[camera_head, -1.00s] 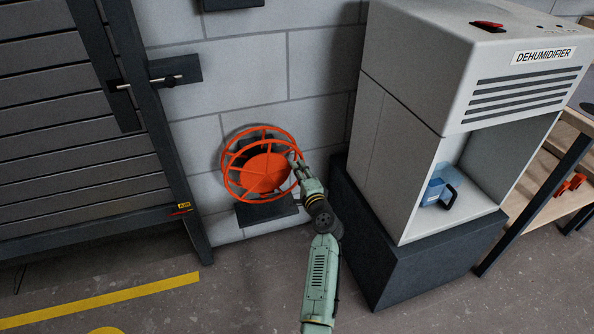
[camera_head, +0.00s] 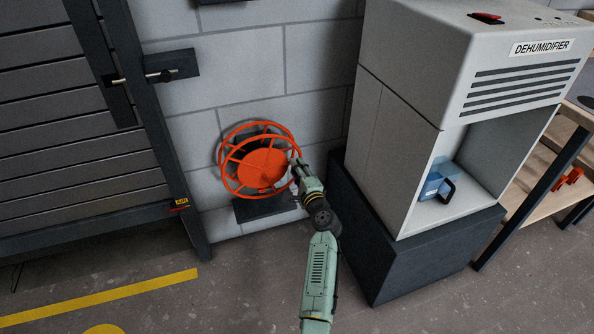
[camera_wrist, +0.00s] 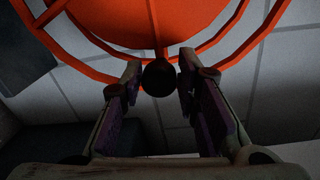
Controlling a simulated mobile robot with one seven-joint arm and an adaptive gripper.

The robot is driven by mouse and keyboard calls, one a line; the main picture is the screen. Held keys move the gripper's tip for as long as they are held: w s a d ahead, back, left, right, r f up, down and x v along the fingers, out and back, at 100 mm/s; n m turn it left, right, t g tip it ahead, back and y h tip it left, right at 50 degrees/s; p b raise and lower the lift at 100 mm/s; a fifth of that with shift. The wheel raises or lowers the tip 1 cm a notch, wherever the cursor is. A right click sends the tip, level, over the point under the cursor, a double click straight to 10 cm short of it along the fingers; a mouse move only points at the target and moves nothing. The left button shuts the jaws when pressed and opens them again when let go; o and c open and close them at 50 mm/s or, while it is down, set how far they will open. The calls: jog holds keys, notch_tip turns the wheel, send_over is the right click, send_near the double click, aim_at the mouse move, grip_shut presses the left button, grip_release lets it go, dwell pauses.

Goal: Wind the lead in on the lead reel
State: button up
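The lead reel (camera_head: 228,171) is an orange open-frame wheel with spokes and a solid orange disc, mounted low on the block wall. My gripper (camera_head: 295,168) is at its right edge. In the wrist view, a round dark knob (camera_wrist: 159,77) stands in front of the orange rim (camera_wrist: 105,75). No lead can be made out.
A grey dehumidifier (camera_head: 405,80) on a dark plinth (camera_head: 375,240) stands close on the right, with a blue container (camera_head: 432,184) in its recess. A slatted dark shutter (camera_head: 70,150) is on the left. The floor in front is clear, with a yellow line (camera_head: 110,296).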

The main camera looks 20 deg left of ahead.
jog(key=shift+o, duration=1.3)
jog(key=shift+r, duration=0.1)
notch_tip(320, 180, up, 10)
jog(key=shift+f, duration=0.1)
jog(key=p+v, duration=0.3)
jog(key=v, duration=0.9)
jog(key=shift+s+f, duration=0.2)
jog(key=shift+s, duration=0.15)
